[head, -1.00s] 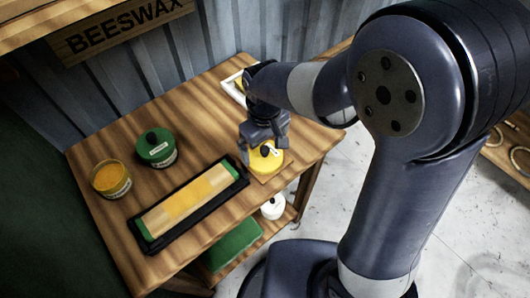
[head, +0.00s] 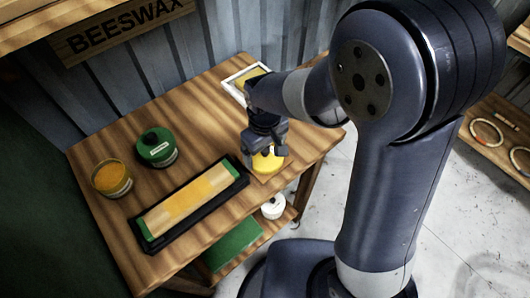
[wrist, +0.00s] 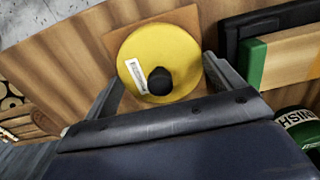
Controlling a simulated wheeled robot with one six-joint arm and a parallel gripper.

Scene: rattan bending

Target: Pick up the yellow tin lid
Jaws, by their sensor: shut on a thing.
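The yellow tin lid (head: 267,162) is a round disc with a black knob and a white label. It is over a thin tan square (wrist: 118,38) near the right end of the wooden table. In the wrist view the lid (wrist: 165,45) lies between my two fingers, one at each side. My gripper (head: 266,152) points down and is shut on the lid. I cannot tell whether the lid is clear of the square. The head view hides part of the lid behind my fingers.
A black tray (head: 152,240) with a yellow-topped block lies left of my gripper. A green tin (head: 156,149) and an open yellow tin (head: 112,180) stand farther left. A white-framed tray (head: 234,88) lies behind. A white jar (head: 273,207) sits on the lower shelf.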

